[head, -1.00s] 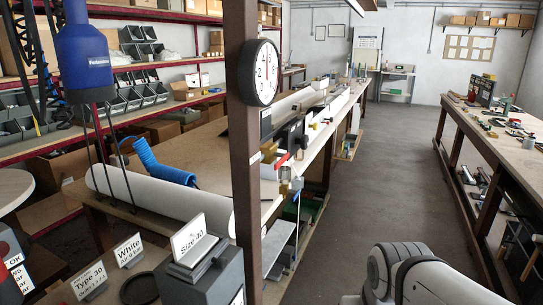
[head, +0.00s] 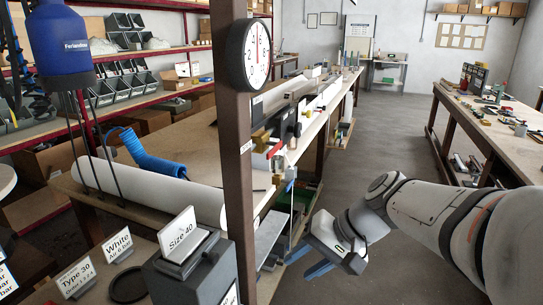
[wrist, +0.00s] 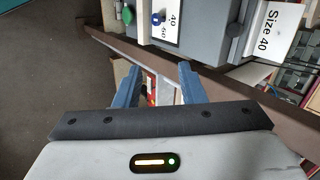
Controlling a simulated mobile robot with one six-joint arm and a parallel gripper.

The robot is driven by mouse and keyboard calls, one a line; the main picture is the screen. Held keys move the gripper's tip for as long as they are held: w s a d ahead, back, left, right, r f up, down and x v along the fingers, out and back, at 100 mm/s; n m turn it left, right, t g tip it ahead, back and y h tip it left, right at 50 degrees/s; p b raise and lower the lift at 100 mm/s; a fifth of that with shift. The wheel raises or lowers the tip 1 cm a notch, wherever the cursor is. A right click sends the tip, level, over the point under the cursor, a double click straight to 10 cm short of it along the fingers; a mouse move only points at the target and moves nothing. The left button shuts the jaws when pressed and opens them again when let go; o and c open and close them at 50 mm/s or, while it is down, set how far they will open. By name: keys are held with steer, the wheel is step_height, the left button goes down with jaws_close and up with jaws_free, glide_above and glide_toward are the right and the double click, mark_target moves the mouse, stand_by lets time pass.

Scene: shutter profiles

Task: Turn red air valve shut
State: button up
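The red air valve lever (head: 274,149) is small in the head view, beside a brass-coloured fitting (head: 259,134), just right of the brown post under the round gauge. It slants down; its exact setting is too small to tell. My gripper (head: 300,262) is right of and below it, apart from it, over the aisle by the bench. In the wrist view my gripper (wrist: 159,78) has its two blue fingers spread apart with nothing held. A small red patch (wrist: 152,97) shows beyond the fingers; I cannot tell whether it is the valve.
The brown post (head: 238,190) with the round gauge (head: 257,53) stands left of my arm. A grey box with a "Size 40" sign (head: 179,236) is at front left. A long workbench (head: 205,140) runs behind the post. The aisle floor (head: 385,140) is clear.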

steer(key=w+a+r+t+y, duration=0.1)
steer(key=w+a+r+y, duration=0.25)
steer(key=w+r, duration=0.3)
steer(key=m+t+y, duration=0.2)
steer(key=t+y, duration=0.1)
steer(key=y, duration=0.3)
glide_toward(272, 154)
steer(key=b+x, duration=0.1)
steer(key=x, duration=0.3)
steer(key=shift+w+a+f, duration=0.1)
steer(key=shift+a+f, duration=0.05)
steer(key=shift+a, duration=0.15)
steer(key=shift+w+a, duration=0.15)
steer(key=shift+a, duration=0.2)
steer(key=p+x, duration=0.1)
steer(key=x, duration=0.5)
steer(key=shift+w+a, duration=0.2)
steer(key=shift+a, duration=0.15)
steer(key=shift+c, duration=0.4)
jaws_close()
